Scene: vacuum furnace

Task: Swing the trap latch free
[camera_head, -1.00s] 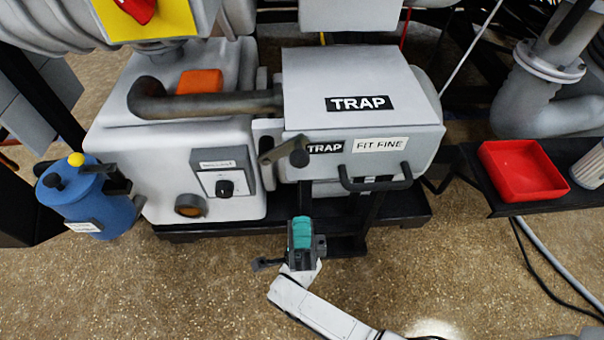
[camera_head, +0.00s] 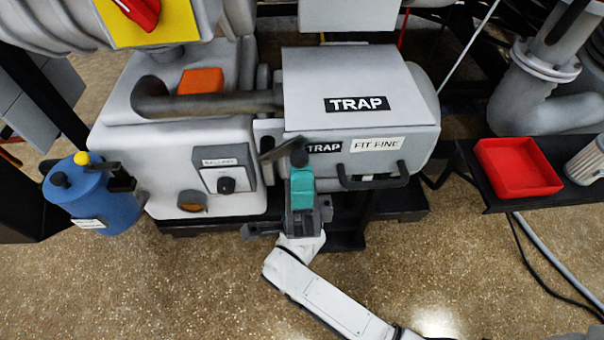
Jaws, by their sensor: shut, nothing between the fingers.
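The trap (camera_head: 350,80) is a grey box with a lid, labelled TRAP and FIT FINE, in the middle of the head view. Its latch (camera_head: 275,150) is a dark lever with a round black knob (camera_head: 299,158) at the left of the trap front, tilted up to the right. My gripper (camera_head: 301,172), with teal fingers, is shut and empty. Its tips are right at the knob in the picture, just below it. I cannot tell whether they touch. The fingers hide part of the trap's lower front.
A black handle bar (camera_head: 372,182) juts from the trap front on the right. A red tray (camera_head: 517,168) sits on a shelf at right. The floor in front is open.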

